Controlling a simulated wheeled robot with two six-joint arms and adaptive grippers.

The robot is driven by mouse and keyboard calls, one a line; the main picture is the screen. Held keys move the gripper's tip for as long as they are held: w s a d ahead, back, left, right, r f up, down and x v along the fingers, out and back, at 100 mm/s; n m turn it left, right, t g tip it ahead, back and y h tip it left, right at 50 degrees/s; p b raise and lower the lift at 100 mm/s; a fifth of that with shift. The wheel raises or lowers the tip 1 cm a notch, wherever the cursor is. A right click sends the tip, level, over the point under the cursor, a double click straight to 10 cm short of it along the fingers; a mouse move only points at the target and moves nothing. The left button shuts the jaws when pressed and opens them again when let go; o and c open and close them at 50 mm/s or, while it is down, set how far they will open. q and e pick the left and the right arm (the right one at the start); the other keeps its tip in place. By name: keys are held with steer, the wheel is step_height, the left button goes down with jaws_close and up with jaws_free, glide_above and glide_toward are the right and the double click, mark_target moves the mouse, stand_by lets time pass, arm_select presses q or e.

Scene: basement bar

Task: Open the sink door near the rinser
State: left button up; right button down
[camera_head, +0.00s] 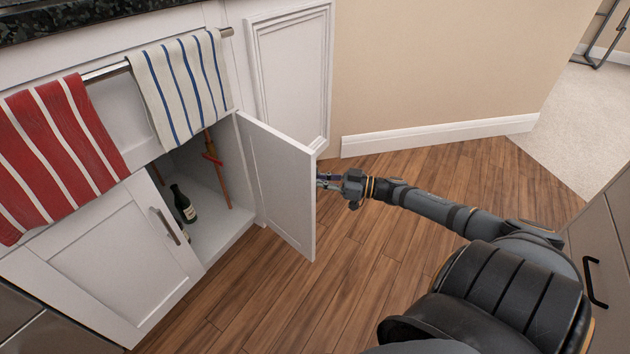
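The white right-hand sink door (281,183) stands swung open from the cabinet, hinged on its right side. My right gripper (322,181) is at the far face of this door, near its outer edge. Its fingertips are partly hidden by the door, so I cannot tell whether they are open or shut, or whether they touch a handle. A dark bottle (184,205) and a copper pipe with a red valve (213,160) show inside the cabinet. No rinser is visible. My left gripper is out of view.
A red striped towel (62,150) and a blue striped towel (182,82) hang on a bar (105,72) above the doors. The wooden floor (370,270) is clear. A beige wall (430,70) stands behind. A grey cabinet (605,235) with a black handle is at right.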

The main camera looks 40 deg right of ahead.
steer(key=shift+s+d+f, duration=0.1)
steer(key=shift+s+f, duration=0.05)
steer(key=shift+f, duration=0.1)
steer(key=c, duration=1.5)
jaws_free()
steer(key=shift+s+d+r, duration=0.15)
steer(key=shift+o, duration=0.4)
steer(key=shift+w+r, duration=0.1)
steer(key=shift+w, duration=0.1)
